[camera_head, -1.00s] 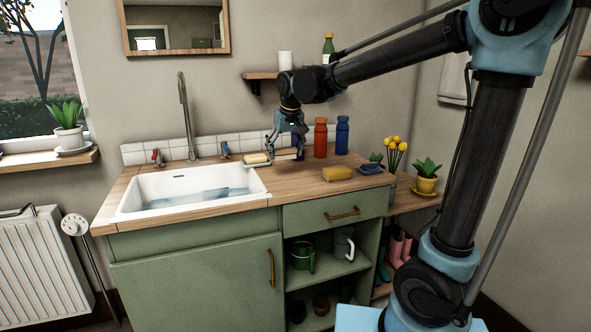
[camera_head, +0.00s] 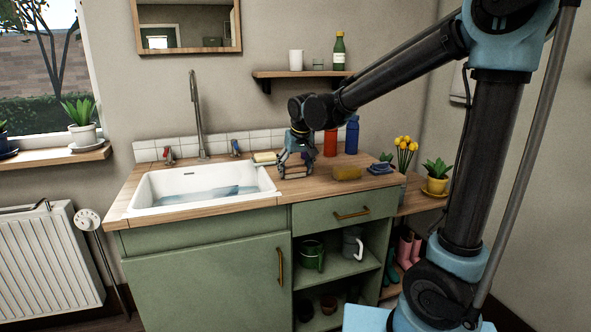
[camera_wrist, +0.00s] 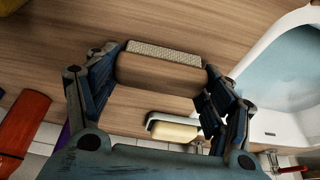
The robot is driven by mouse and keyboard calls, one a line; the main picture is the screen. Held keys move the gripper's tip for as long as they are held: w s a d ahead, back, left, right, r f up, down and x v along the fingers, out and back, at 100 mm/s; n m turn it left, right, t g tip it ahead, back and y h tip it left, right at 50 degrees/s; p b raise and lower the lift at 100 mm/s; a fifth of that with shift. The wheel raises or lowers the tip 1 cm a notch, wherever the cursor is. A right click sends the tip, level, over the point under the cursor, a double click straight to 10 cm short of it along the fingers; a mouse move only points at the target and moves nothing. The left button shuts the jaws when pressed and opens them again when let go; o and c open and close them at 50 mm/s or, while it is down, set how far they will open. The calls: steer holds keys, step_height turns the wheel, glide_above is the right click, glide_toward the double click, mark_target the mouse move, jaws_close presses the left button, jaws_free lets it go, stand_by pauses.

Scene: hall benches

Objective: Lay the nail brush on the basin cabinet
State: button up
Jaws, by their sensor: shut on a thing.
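The nail brush (camera_head: 294,171) is a wooden block with pale bristles along one side. It shows between my fingers in the wrist view (camera_wrist: 160,72), bristles toward the upper edge. My gripper (camera_wrist: 166,78) is shut on its two ends. In the head view my gripper (camera_head: 296,168) is low over the wooden top of the green basin cabinet (camera_head: 235,219), just right of the sink. The brush is at or very near the top; I cannot tell whether it touches.
A soap dish with pale soap (camera_head: 264,158) lies left of my gripper, by the white sink (camera_head: 160,190). A red bottle (camera_head: 331,144) and blue bottle (camera_head: 352,135) stand behind to the right. A yellow sponge (camera_head: 347,173) lies right. Bare wood shows in front.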

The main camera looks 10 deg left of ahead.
steer(key=o, duration=1.1)
steer(key=v, duration=1.2)
steer(key=s+d+f+m+h, duration=0.15)
steer(key=d+f, duration=0.25)
steer(key=d, duration=0.7)
steer(key=s+d+f+m, duration=0.1)
steer(key=s+d+f, duration=0.15)
steer(key=d, duration=0.95)
steer(key=s+d+f+m, duration=0.1)
steer(key=s+d+f, duration=0.4)
steer(key=s+d+f+m+g, duration=0.1)
steer(key=s+d+f, duration=0.4)
steer(key=s+d+f+m+h, duration=0.1)
steer(key=s+d+f, duration=0.4)
steer(key=d+f, duration=0.1)
steer(key=shift+m+g, duration=0.35)
steer(key=shift+g, duration=0.05)
